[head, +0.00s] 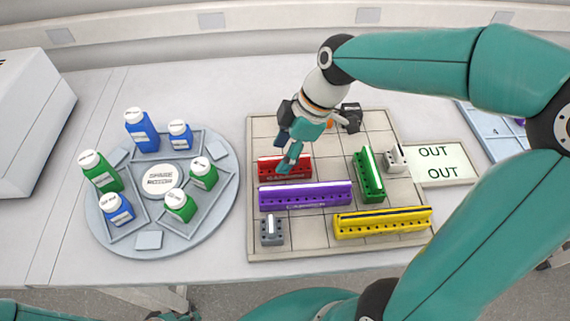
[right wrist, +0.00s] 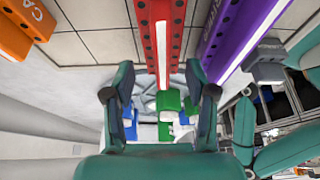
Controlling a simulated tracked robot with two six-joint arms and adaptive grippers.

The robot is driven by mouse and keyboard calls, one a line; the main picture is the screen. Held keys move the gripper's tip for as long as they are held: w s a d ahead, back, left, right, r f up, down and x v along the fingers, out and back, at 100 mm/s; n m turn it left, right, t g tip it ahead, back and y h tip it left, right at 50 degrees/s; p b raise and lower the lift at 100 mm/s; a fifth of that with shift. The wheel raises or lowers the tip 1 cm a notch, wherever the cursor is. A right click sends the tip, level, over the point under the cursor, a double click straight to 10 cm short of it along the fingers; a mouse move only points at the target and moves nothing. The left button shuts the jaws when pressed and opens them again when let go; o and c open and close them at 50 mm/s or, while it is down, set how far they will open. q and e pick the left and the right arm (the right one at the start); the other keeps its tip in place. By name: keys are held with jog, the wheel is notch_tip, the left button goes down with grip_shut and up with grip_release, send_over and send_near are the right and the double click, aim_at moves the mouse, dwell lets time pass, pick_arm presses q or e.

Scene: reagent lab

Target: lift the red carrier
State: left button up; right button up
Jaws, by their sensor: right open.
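The red carrier (head: 272,167) is a short block with a pale strip and holes, lying on the left part of the gridded tray (head: 280,125) in the head view. In the right wrist view the red carrier (right wrist: 176,42) runs up from between the fingers to the top edge. My right gripper (head: 287,152) is over the red carrier and partly hides it. In the right wrist view my right gripper (right wrist: 161,98) is open, with one finger on each side of the carrier's line and nothing held. Whether the fingers touch it I cannot tell. My left gripper is not shown.
A purple carrier (head: 305,197) lies close in front of the red one. Green (head: 368,177), yellow (head: 382,223) and grey (head: 271,231) carriers share the tray. An orange carrier (right wrist: 22,28) is on the other side. A round bottle rack (head: 165,240) stands left; an OUT pad (head: 436,163) lies right.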

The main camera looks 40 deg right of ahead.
jog(key=x, duration=0.4)
jog(key=shift+s+d+f, duration=0.1)
jog(key=shift+s+f, duration=0.05)
jog(key=shift+f, duration=0.1)
jog(key=c, duration=1)
jog(key=shift+r, duration=0.1)
